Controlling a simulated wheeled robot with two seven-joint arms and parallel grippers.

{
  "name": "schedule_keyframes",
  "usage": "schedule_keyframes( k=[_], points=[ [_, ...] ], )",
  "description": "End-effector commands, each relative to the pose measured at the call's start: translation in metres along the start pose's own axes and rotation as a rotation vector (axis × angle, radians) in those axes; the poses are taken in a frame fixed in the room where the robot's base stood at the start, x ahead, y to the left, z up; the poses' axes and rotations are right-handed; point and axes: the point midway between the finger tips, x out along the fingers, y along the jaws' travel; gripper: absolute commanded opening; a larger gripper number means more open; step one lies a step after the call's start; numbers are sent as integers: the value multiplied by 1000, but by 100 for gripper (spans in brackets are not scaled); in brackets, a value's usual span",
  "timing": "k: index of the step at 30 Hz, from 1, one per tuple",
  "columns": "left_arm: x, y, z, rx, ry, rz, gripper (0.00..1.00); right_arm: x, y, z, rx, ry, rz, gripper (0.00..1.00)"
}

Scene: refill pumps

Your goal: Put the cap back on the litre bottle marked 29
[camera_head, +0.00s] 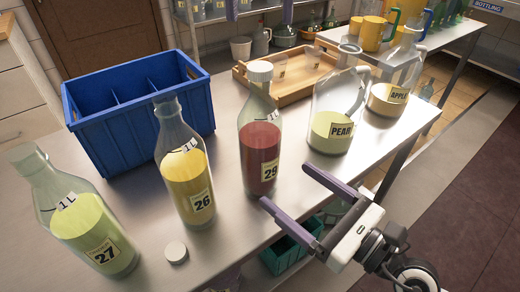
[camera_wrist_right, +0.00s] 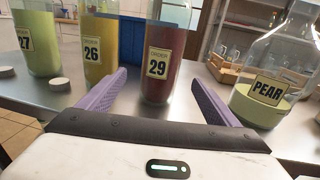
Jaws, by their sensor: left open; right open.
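The litre bottle marked 29 (camera_head: 261,150) stands upright on the steel table, holding dark red liquid; its lower part shows in the right wrist view (camera_wrist_right: 161,50). A white cap (camera_head: 259,71) sits on top of its neck; I cannot tell how tight it is. My left gripper (camera_head: 259,8) is at the top edge of the head view, open and empty, its two purple fingers apart above the cap. My right gripper (camera_head: 287,184) is open and empty, low in front of bottle 29, which appears between its fingers (camera_wrist_right: 153,90) without visible contact.
Uncapped bottles 26 (camera_head: 187,180) and 27 (camera_head: 85,225) stand left. A loose cap (camera_head: 176,252) lies near bottle 26; another (camera_wrist_right: 6,72) shows in the wrist view. A blue crate (camera_head: 135,115) and wooden tray (camera_head: 290,80) are behind. PEAR (camera_head: 328,138) and APPLE (camera_head: 385,103) jugs stand right.

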Motion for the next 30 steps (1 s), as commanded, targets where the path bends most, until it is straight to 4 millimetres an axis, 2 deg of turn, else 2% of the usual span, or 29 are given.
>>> schedule_keyframes(
  k=[5, 8, 15, 21, 30],
  points=[
    [1, 0, 0, 0, -1, 2, 48, 6, 0, 0, 3, -2, -1, 85],
    [1, 0, 0, 0, -1, 2, 48, 17, -1, 1, 4, -5, -2, 85],
    [1, 1, 0, 0, -1, 3, 48, 60, -1, 1, 5, -5, -2, 85],
    [1, 1, 0, 0, -1, 3, 48, 89, -1, 1, 4, -2, -1, 85],
    [1, 1, 0, 0, -1, 3, 48, 104, 0, 0, 4, -1, 0, 85]
  ],
)
